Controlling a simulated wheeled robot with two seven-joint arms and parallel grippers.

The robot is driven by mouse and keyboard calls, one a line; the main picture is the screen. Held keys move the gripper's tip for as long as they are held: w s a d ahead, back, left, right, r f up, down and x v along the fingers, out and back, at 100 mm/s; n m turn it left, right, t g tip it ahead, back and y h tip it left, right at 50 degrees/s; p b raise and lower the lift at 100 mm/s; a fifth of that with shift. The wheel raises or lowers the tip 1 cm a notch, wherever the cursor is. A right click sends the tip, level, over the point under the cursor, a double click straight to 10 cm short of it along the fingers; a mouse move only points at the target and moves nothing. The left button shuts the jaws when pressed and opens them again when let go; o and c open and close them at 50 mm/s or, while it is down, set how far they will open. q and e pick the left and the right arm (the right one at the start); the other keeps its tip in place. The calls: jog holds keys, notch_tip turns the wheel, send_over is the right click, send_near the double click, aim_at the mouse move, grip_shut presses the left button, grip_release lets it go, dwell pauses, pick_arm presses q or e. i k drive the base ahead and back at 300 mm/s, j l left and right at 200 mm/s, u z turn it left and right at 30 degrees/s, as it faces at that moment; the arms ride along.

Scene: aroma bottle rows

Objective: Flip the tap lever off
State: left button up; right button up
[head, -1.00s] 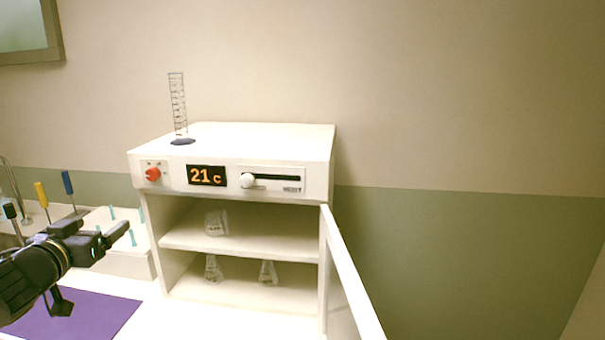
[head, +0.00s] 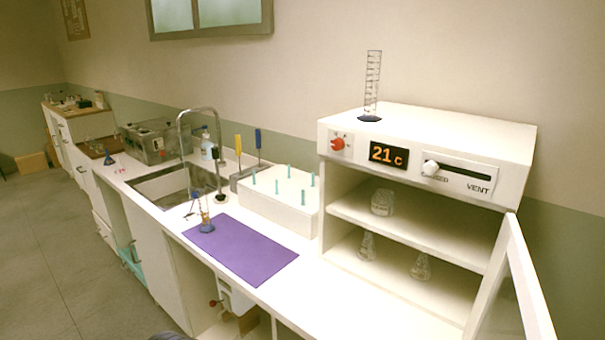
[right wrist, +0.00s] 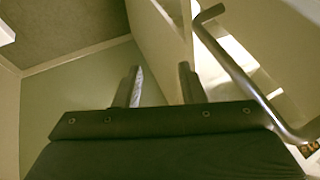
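The tap is a tall silver gooseneck (head: 200,110) arching over the sink (head: 165,186) in the head view. A small dark part (head: 215,154) shows at the tap's right side; I cannot tell whether it is the lever or what position it is in. My right gripper (right wrist: 160,86) is open in the right wrist view, its two fingers apart with nothing between them. It is not visible in the head view, so its distance from the tap does not show. My left gripper is not in view.
A white oven (head: 430,130) with its door (head: 515,285) open stands at right. A purple mat (head: 240,250) and a white rack (head: 280,197) lie between it and the sink. A bent metal bar (right wrist: 240,75) is close right of my right gripper.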

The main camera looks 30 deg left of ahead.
aim_at(194, 195)
jog(key=z, duration=1)
jog(key=j+z, duration=0.25)
jog(key=z, duration=0.15)
jog(key=k+j+z, duration=0.15)
jog(key=z, duration=0.3)
jog(key=k+j+z, duration=0.1)
jog(key=j+z, duration=0.15)
jog(key=z, duration=0.15)
jog(key=k+j+z, duration=0.1)
jog(key=z, duration=0.3)
jog(key=k+j+z, duration=0.1)
jog(key=z, duration=0.3)
jog(key=k+j+u, duration=0.1)
jog(key=k, duration=0.3)
jog(key=k+j+u, duration=0.1)
jog(key=k, duration=0.3)
jog(key=k+j+u, duration=0.1)
jog(key=u, duration=0.35)
jog(key=k+j+u, duration=0.1)
jog(key=u, duration=0.3)
jog(key=j+u, duration=0.15)
jog(key=u, duration=0.3)
jog(key=k+j+u, duration=0.1)
jog(key=u, duration=0.3)
jog(key=j+u, duration=0.5)
jog(key=u, duration=0.2)
jog(key=j+u, duration=0.35)
jog(key=l, duration=0.1)
